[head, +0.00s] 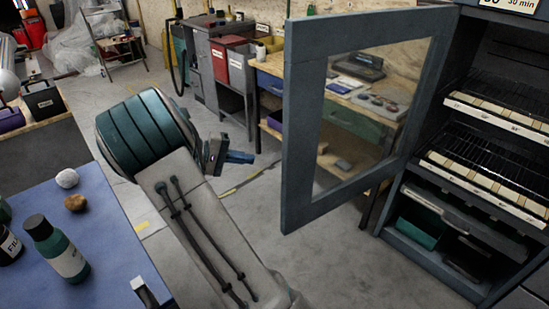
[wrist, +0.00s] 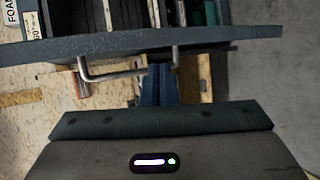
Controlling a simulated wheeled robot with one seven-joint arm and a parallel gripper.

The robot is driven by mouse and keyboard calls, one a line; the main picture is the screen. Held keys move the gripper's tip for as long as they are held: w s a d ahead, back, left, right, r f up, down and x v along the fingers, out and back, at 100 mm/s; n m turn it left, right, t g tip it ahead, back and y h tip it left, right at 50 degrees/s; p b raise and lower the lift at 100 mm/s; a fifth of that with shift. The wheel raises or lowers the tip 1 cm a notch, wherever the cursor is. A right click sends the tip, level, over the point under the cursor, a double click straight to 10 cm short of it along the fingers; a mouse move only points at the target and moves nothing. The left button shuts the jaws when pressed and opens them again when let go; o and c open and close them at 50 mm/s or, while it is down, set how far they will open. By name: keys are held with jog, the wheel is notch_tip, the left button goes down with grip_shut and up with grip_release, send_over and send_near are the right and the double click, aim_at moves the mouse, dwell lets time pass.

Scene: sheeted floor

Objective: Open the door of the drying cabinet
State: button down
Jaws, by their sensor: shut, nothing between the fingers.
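The drying cabinet (head: 408,240) stands at the right in the head view with its racks exposed. Its grey-blue framed glass door (head: 303,120) stands wide open, swung out from the cabinet. In the wrist view the door (wrist: 215,38) shows as a dark band across the top, with a metal bar handle (wrist: 115,75) on its near side. My gripper (head: 240,157) is to the left of the door, shut and empty. In the wrist view my gripper's fingers (wrist: 162,72) are near the right end of the handle; I cannot tell whether they touch it.
A blue-topped table (head: 110,235) with a green bottle (head: 60,250) and small stones is at the lower left. A workbench (head: 275,68) with a red bin (head: 222,60) stands behind the door. Bare floor lies between the table and the cabinet.

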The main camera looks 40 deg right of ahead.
jog(key=w+f+h+b, duration=0.1)
jog(key=w+h, duration=0.3)
jog(key=w, duration=0.2)
jog(key=s+d+p, duration=0.1)
jog(key=s+d, duration=0.7)
jog(key=d, duration=0.1)
jog(key=shift+d+f+g+p, duration=0.2)
jog(key=shift+g+p, duration=0.1)
